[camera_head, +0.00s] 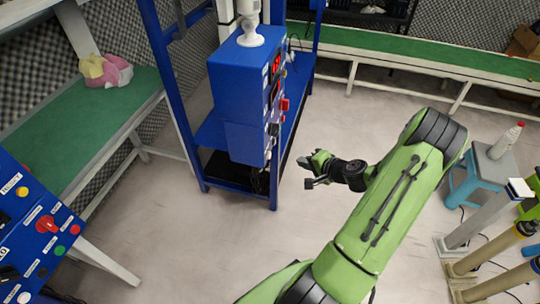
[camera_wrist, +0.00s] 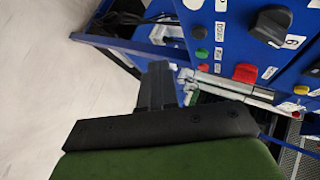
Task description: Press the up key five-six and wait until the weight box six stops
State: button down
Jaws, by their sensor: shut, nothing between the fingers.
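My gripper (camera_head: 312,172) is shut and empty, in front of and to the right of the blue control box (camera_head: 238,95) in the head view. In the wrist view my gripper's fingers (camera_wrist: 156,85) are together, pointing toward a blue panel, apart from its keys. The panel carries a white key (camera_wrist: 194,4), a black key (camera_wrist: 200,33), a green key (camera_wrist: 201,53) and a small red key (camera_wrist: 203,67). A large black knob (camera_wrist: 271,24) has a label like "6" beside it. The key labels are too small to read surely. I cannot identify weight box six.
A blue frame post (camera_head: 168,90) and shelf stand around the box. Another control panel (camera_head: 35,235) is at the lower left. A green-topped bench (camera_head: 75,125) is at left, another (camera_head: 420,48) at the back. A blue stool (camera_head: 480,175) is at right. Floor between is clear.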

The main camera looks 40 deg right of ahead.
aim_at(269, 155)
jog(key=w+a, duration=0.4)
jog(key=w, duration=0.1)
jog(key=shift+w, duration=0.2)
jog(key=shift+w+a, duration=0.1)
jog(key=shift+a, duration=0.05)
dwell(1.7)
jog(key=shift+w+a, duration=0.2)
jog(key=shift+w, duration=0.05)
